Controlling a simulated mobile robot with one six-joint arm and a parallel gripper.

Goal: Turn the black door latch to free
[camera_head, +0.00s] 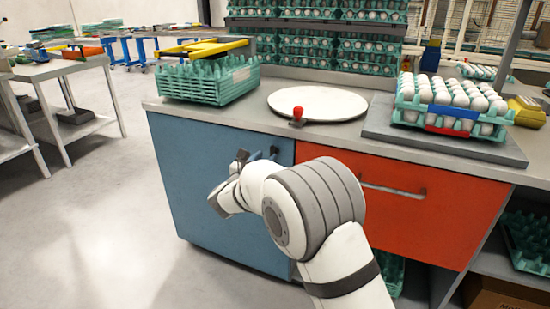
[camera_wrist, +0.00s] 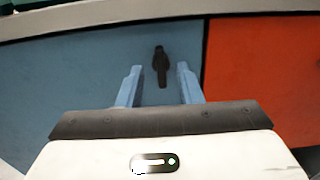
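The black door latch (camera_wrist: 161,66) is on the blue door (camera_wrist: 60,70), in the upper middle of the wrist view. It is long and narrow and points up and down in that picture. My gripper (camera_wrist: 154,72) is open, with one blue finger on each side of the latch's lower end in the picture. I cannot tell how deep the fingertips reach around it, and no contact shows. In the head view my gripper (camera_head: 265,153) is close to the upper right of the blue door (camera_head: 205,180). The latch cannot be made out there.
An orange drawer front (camera_head: 410,200) with a bar handle is right of the blue door. The countertop (camera_head: 235,115) above holds green trays (camera_head: 208,80), a white round plate (camera_head: 318,103), a red knob (camera_head: 298,113) and an egg-filled tray (camera_head: 450,105).

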